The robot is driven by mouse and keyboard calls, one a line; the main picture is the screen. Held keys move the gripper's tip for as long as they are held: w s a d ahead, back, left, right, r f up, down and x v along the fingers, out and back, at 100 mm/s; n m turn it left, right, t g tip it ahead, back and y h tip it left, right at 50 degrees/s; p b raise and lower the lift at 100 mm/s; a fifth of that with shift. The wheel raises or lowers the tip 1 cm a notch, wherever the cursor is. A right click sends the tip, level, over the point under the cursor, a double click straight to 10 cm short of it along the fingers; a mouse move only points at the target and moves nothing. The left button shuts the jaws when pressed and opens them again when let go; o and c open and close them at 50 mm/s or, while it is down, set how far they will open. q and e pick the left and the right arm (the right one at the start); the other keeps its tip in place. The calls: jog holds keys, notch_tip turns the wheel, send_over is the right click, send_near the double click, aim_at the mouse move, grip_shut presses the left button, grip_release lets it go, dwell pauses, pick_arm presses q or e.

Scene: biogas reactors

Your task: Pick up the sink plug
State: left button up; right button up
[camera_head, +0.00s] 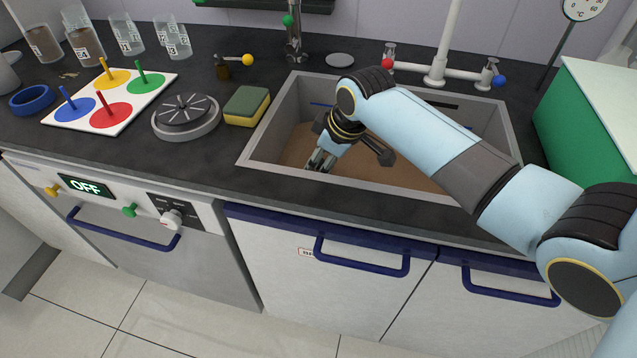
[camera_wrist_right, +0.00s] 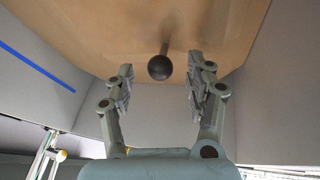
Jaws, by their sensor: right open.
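The sink (camera_head: 262,134) is a grey basin holding brown, murky liquid. In the right wrist view a black ball knob (camera_wrist_right: 160,67) with a dark stem or its reflection behind it stands out against the brown liquid; it looks like the top of the sink plug. Any lower part is hidden. My right gripper (camera_head: 320,161) reaches down into the sink at its left part. In the wrist view its two fingers (camera_wrist_right: 160,80) are open, apart on either side of the knob, and seem not to touch it. The knob is not discernible in the head view. My left gripper is out of view.
The sink's front rim (camera_head: 375,187) and walls surround the gripper. A yellow-green sponge (camera_head: 247,106) and a round dark device (camera_head: 186,117) lie left of the sink. The tap (camera_head: 438,70) stands behind it. A green box (camera_head: 592,130) is at the right.

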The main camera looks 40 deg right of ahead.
jog(key=x, duration=0.3)
jog(key=shift+s, duration=0.1)
grip_shut()
dwell(0.4)
